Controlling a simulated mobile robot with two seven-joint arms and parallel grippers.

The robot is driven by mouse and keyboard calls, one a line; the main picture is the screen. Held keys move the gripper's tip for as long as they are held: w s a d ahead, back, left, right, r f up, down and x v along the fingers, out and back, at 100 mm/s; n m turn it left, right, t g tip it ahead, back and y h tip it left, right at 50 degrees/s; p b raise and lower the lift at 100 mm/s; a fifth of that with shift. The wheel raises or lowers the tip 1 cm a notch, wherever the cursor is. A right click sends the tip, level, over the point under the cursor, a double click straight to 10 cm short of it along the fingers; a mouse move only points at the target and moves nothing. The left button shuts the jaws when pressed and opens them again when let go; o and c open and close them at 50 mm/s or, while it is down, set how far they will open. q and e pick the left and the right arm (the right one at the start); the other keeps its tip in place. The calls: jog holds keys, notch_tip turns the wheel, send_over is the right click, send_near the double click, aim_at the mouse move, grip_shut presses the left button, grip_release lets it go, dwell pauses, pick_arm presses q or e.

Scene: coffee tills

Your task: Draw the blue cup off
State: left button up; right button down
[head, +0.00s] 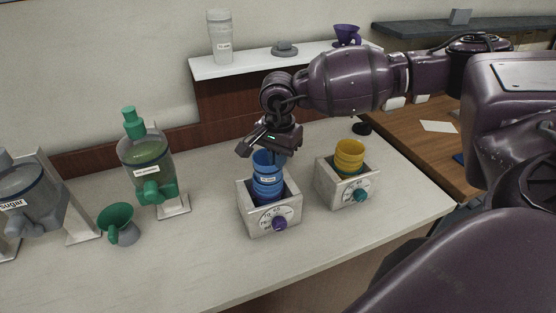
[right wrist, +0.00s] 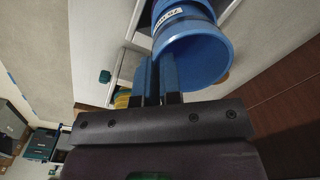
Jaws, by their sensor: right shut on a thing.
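A stack of blue cups (head: 267,180) with a white label stands in a pale box holder (head: 270,221) with a purple knob. My right gripper (head: 270,152) is at the top of this stack. In the right wrist view the right gripper (right wrist: 158,92) is shut on the rim wall of the blue cup (right wrist: 188,55), whose open mouth faces the camera. The cup still lines up with the stack in the head view; whether it has parted from the cups below I cannot tell. My left gripper is out of view.
A second holder (head: 346,191) with a teal knob carries yellow cups (head: 349,154) to the right. A green-topped dispenser (head: 147,155), a green funnel-shaped cup (head: 117,220) and a sugar dispenser (head: 28,205) stand left. A raised shelf (head: 245,66) is behind. The front counter is clear.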

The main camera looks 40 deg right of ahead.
jog(key=shift+r, duration=0.35)
jog(key=shift+f, duration=0.1)
dwell(0.4)
dwell(0.5)
jog(key=shift+r, duration=0.25)
jog(key=shift+r+p, duration=0.3)
jog(key=shift+r, duration=0.55)
jog(key=shift+r+p, duration=0.85)
jog(key=shift+r, duration=0.9)
